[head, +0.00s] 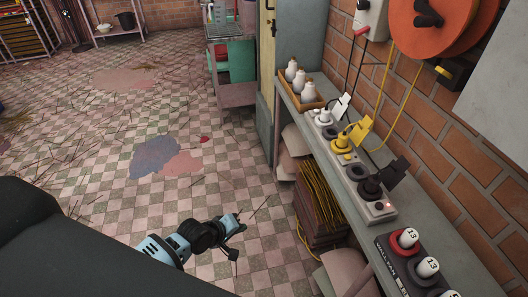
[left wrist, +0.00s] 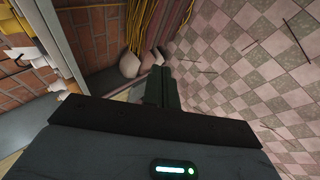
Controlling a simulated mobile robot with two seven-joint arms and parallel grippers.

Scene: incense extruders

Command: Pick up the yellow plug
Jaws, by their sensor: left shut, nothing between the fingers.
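The yellow plug (head: 341,144) sits upright in a long grey socket strip (head: 383,212) on the wall shelf at the right. A yellow tag (head: 360,130) stands beside it and a yellow cord runs up the wall. A white plug (head: 323,117) is behind it and a black plug (head: 371,188) in front. My left gripper (head: 238,227) is shut and empty over the floor, left of the shelf and well apart from the plug. Its closed fingers show in the left wrist view (left wrist: 158,88). My right gripper is in neither view.
A wooden tray with white bottles (head: 298,82) stands behind the strip. A dark panel with red and black numbered knobs (head: 407,238) is in front. An orange reel (head: 430,25) hangs above. Yellow bundles (head: 320,200) and pale sacks (head: 293,145) lie under the shelf. Tiled floor is open at left.

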